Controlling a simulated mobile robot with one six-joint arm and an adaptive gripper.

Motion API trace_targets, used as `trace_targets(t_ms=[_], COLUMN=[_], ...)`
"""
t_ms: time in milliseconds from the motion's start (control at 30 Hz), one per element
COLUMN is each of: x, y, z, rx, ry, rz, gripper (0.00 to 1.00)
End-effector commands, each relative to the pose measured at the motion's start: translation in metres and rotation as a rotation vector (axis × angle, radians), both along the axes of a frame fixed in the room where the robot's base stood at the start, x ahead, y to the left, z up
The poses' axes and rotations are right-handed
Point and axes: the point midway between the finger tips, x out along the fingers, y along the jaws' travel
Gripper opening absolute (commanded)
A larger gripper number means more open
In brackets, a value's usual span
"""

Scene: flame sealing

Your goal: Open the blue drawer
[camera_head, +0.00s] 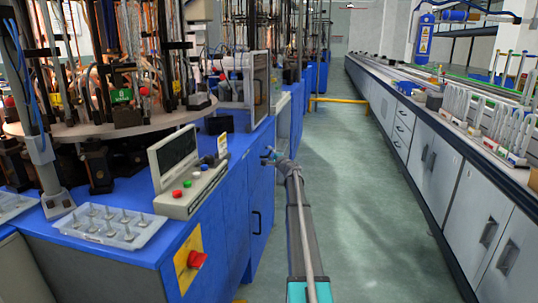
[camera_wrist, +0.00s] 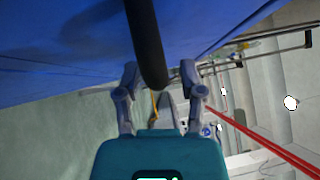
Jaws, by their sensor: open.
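The blue drawer front belongs to the blue cabinet unit (camera_head: 262,190) left of the aisle. It also shows as the blue surface (camera_wrist: 60,35) across the top of the wrist view. A dark bar handle (camera_wrist: 147,45) runs down from the top of the wrist view. Its lower end appears between the two fingers of my gripper (camera_wrist: 160,75), which are apart on either side of it. I cannot tell how deep the bar sits between them. In the head view my gripper (camera_head: 270,157) is against or close to the cabinet's upper front, partly hidden by its own wrist.
A black handle (camera_head: 256,219) sits lower on the blue cabinet. A control box (camera_head: 190,180) with colored buttons, a tray of small parts (camera_head: 108,226) and a red emergency knob (camera_head: 196,259) are at left. A long bench (camera_head: 440,160) lines the right. The aisle floor (camera_head: 365,200) is clear.

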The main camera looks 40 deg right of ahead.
Motion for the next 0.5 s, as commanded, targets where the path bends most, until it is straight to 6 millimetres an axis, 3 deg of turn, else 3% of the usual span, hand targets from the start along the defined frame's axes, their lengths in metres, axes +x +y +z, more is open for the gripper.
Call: trace_targets(t_ms=[100,367,500], x=[0.0001,0.0003,0.0005], y=[0.0005,0.0011,0.0014], z=[0.0000,0.0000,-0.0001], rx=[0.000,0.000,0.000], ry=[0.000,0.000,0.000], rz=[0.001,0.001,0.002], gripper=[0.51,0.03,0.00])
